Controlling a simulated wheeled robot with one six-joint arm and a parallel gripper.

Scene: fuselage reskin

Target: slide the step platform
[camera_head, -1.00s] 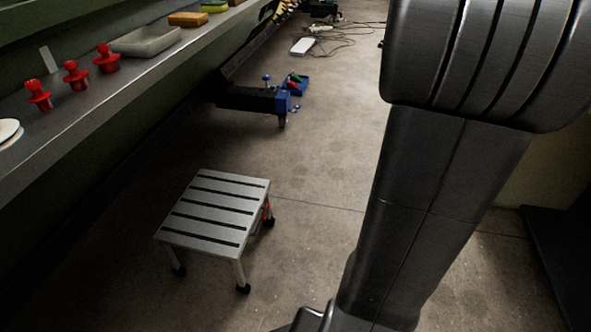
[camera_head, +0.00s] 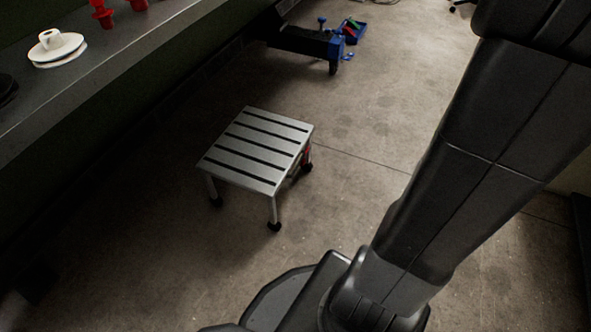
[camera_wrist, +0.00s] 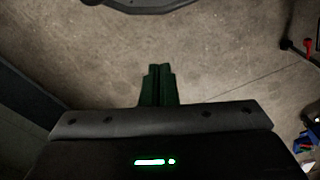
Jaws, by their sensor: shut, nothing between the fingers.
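The step platform (camera_head: 257,151) stands upright on the concrete floor in the head view. It has a silver slatted top with dark strips, short legs with black feet, and a red part on its right side. My arm is to the right of it in the head view, apart from it. My gripper (camera_wrist: 158,84) shows in the wrist view with its green fingers together and nothing between them, over bare floor. A leg with a black foot and a red part (camera_wrist: 308,46) shows at the right edge of the wrist view, apart from the fingers; it seems to belong to the platform.
A long shelf (camera_head: 110,62) runs along the left, with a white spool-like item (camera_head: 57,47) and red pieces (camera_head: 103,14) on it. Beyond the platform is a dark and blue stand (camera_head: 312,42) beside a blue tray (camera_head: 356,32). Floor around the platform is clear.

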